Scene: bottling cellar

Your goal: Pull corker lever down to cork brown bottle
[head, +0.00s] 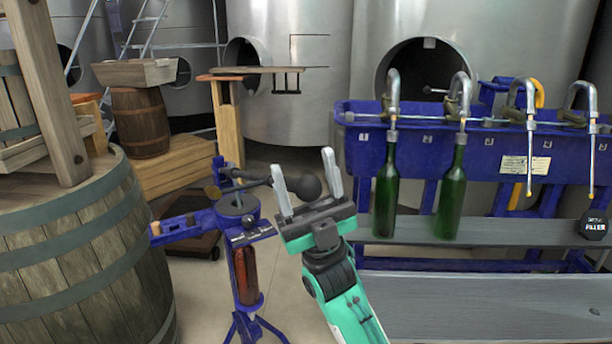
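The blue corker (248,236) stands on tripod legs left of the picture's middle. The brown bottle (246,277) is upright inside its frame, below the head. The corker lever (252,184) runs roughly level to the right from the top of the head and ends in a black ball knob (310,186). My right gripper (304,164) is open, its two pale fingers pointing up and away. The knob shows between the fingers; I cannot tell whether they touch it. My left gripper is not in view.
A large barrel (75,255) stands close on the left. On the right is a blue filler (440,150) with several spouts and two green bottles (386,195) on its shelf. A grey bench (480,305) is in front. Steel tanks (285,110) fill the back.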

